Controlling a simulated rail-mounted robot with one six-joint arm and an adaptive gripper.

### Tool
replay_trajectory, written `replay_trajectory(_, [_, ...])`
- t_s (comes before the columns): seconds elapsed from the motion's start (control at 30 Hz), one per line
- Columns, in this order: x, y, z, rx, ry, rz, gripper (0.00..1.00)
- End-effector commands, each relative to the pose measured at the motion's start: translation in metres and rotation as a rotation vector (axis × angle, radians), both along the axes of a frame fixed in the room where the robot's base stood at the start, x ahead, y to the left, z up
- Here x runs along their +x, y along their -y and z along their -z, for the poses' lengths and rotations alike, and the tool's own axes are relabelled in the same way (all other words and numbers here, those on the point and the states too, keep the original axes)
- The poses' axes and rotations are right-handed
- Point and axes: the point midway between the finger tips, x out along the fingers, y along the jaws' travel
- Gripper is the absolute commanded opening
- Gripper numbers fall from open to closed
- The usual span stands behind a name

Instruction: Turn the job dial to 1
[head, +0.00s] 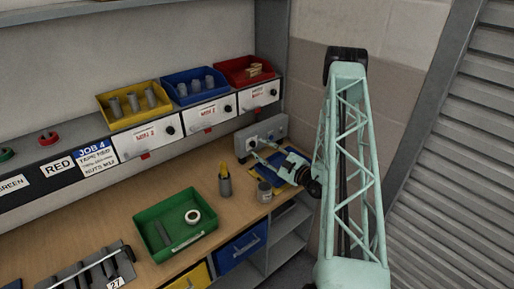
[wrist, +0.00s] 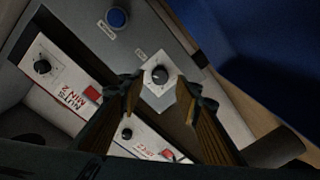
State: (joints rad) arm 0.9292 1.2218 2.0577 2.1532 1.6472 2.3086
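The job dial (wrist: 159,74) is a dark round knob with a light pointer on a white plate, on a grey control box (wrist: 135,42). Its label and setting are too small to read. In the wrist view my gripper (wrist: 162,92) is open, its two fingers spread either side of the dial, with a gap visible around the knob. In the head view my gripper (head: 262,151) points at the front of the grey control box (head: 268,130) at the back right corner of the bench.
A blue button (wrist: 117,18) sits beside the dial. White bin fronts with knobs (head: 170,130) line the shelf under yellow, blue and red bins. A JOB 4 card (head: 95,155) hangs at left. A green tray (head: 150,220), a grey holder (head: 225,185) and a can (head: 264,191) stand on the bench.

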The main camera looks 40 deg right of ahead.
Motion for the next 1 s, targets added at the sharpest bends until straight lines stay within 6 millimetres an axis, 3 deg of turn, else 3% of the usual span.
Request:
replay_trajectory(0.3, [0.025,-0.002,0.0,0.0,-0.001,-0.001,0.31])
replay_trajectory(0.73, [0.03,-0.001,0.0,0.0,0.0,0.0,0.31])
replay_trajectory(1.0, [0.029,-0.002,0.0,0.0,0.0,0.0,0.08])
